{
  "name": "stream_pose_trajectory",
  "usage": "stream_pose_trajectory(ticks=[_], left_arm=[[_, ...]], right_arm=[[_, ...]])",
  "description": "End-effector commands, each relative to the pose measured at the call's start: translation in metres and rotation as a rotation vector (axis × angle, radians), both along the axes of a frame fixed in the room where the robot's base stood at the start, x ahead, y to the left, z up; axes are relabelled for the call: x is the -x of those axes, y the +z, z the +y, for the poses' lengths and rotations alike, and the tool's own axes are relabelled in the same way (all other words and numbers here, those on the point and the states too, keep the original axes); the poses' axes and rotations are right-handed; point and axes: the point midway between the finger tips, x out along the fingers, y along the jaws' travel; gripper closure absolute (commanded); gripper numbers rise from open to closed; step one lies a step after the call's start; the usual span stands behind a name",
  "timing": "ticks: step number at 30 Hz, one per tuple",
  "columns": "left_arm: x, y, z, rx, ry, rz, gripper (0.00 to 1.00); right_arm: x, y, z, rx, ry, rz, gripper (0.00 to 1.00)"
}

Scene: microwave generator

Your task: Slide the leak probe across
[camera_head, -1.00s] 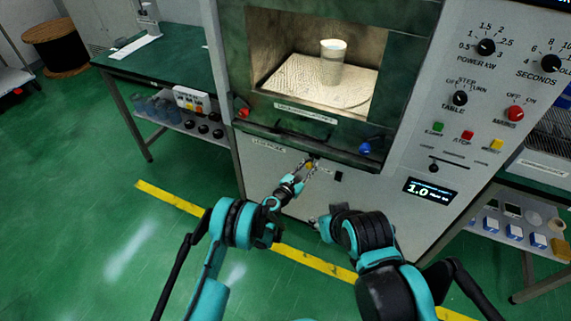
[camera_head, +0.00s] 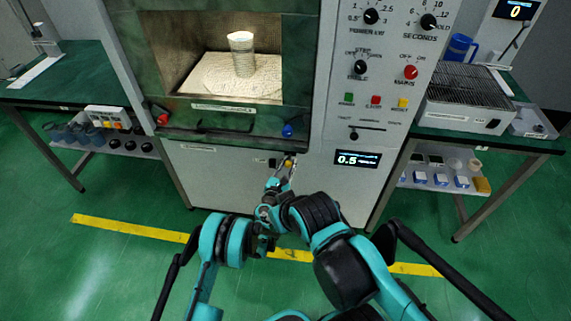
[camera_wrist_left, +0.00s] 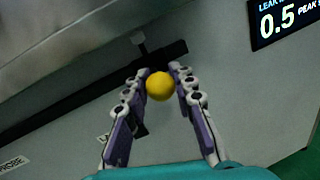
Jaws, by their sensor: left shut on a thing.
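The leak probe's yellow ball knob (camera_head: 289,163) is on the front panel of the microwave cabinet, below the oven opening. In the left wrist view the yellow knob (camera_wrist_left: 160,86) sits between my left fingertips, in front of a dark slot (camera_wrist_left: 60,97), near the slot's upper right end. My left gripper (camera_head: 287,166) is shut on the knob. The leak display (camera_head: 357,159) reads 0.5, and the display (camera_wrist_left: 286,22) also shows in the left wrist view. My right arm (camera_head: 305,215) reaches in close to the left arm; its fingers cannot be made out.
A cup-like cylinder (camera_head: 241,58) stands on a pale plate (camera_head: 210,85) inside the lit oven. A red knob (camera_head: 162,118) and a blue knob (camera_head: 287,130) are on the lower door frame. Green benches stand on both sides.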

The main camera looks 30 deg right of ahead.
Motion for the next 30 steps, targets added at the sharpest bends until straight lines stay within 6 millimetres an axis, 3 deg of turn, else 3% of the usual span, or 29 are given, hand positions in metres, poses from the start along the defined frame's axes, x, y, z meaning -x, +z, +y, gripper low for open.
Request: stream_pose_trajectory(ticks=[7, 8, 10, 23, 30], left_arm=[[0.000, 0.000, 0.000, 0.000, -0.001, 0.000, 1.00], [0.000, 0.000, 0.000, 0.000, -0.001, 0.000, 0.70], [0.000, 0.000, 0.000, 0.000, -0.001, 0.000, 0.53], [0.000, 0.000, 0.000, 0.000, 0.000, 0.000, 0.53], [-0.009, 0.000, 0.012, 0.000, 0.002, 0.000, 0.53]], right_arm=[[0.000, 0.000, 0.000, 0.000, 0.000, 0.000, 0.60], [0.000, 0.000, 0.000, 0.000, 0.000, 0.000, 0.60], [0.000, 0.000, 0.000, 0.000, 0.000, 0.000, 0.60], [0.000, 0.000, 0.000, 0.000, 0.000, 0.000, 0.60], [0.000, 0.000, 0.000, 0.000, 0.000, 0.000, 0.60]])
